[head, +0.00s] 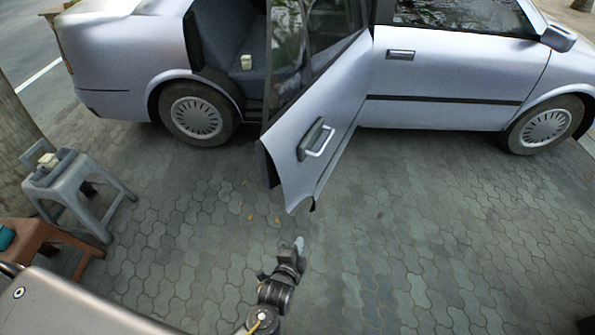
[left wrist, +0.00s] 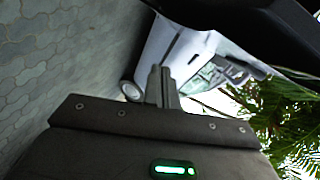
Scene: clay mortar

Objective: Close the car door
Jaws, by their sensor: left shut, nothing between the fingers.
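The silver car's rear door (head: 318,125) stands open, swung out from the body towards me, with its window frame at the top and a handle (head: 315,139) on its visible face. The open doorway to its left shows a dark seat. My left gripper (head: 298,243) is in front of the door, below its lower corner in the head view and apart from it. It is shut and empty; its fingers also show together in the left wrist view (left wrist: 160,84). My right gripper is not in view.
A small light item (head: 246,62) lies on the car seat. A grey stool (head: 75,190) with things on it and a brown stool (head: 35,240) stand at the left by a trunk. The paving (head: 420,220) in front of the car is clear, with a few leaves.

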